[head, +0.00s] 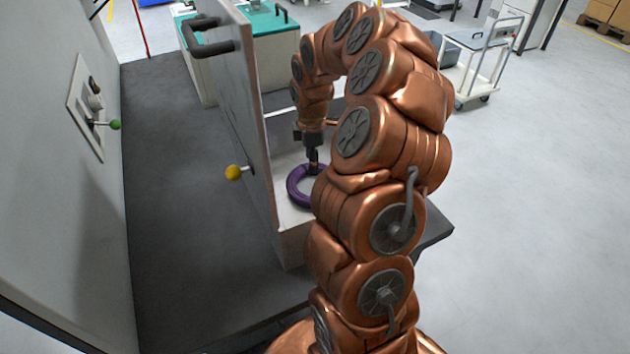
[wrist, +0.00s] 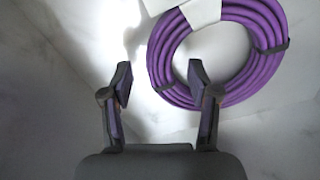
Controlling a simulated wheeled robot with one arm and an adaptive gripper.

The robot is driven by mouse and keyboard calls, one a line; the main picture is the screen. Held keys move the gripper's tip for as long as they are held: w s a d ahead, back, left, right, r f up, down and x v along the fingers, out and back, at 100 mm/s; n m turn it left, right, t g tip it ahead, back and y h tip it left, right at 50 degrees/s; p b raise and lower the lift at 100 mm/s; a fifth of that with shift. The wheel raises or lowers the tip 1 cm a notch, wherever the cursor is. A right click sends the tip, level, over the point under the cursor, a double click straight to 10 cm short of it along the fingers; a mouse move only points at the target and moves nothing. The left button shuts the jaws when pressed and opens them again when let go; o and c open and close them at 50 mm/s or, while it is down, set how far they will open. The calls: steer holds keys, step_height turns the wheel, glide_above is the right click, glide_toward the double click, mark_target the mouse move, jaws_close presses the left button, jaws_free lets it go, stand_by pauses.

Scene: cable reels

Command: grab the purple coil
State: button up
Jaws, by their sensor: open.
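The purple coil (head: 296,190) lies flat on a pale surface beside the upright panel in the head view, its right part hidden by my arm. In the wrist view the purple coil (wrist: 268,62) lies at the upper right, a ring of several strands with dark ties and a white band at its top. My gripper (wrist: 160,78) is open and empty. Its right fingertip overlaps the coil's left side in the picture, and its left fingertip is over bare surface. In the head view my gripper (head: 313,160) is close to the coil's far side; I cannot tell whether it touches.
An upright panel (head: 240,100) with a dark handle and yellow knob (head: 233,172) stands just left of the coil. A teal-topped cabinet (head: 268,22) is behind. A white cart (head: 478,50) stands back right. The floor on the right is open.

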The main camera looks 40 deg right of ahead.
steer(key=shift+f, duration=0.65)
jaws_close()
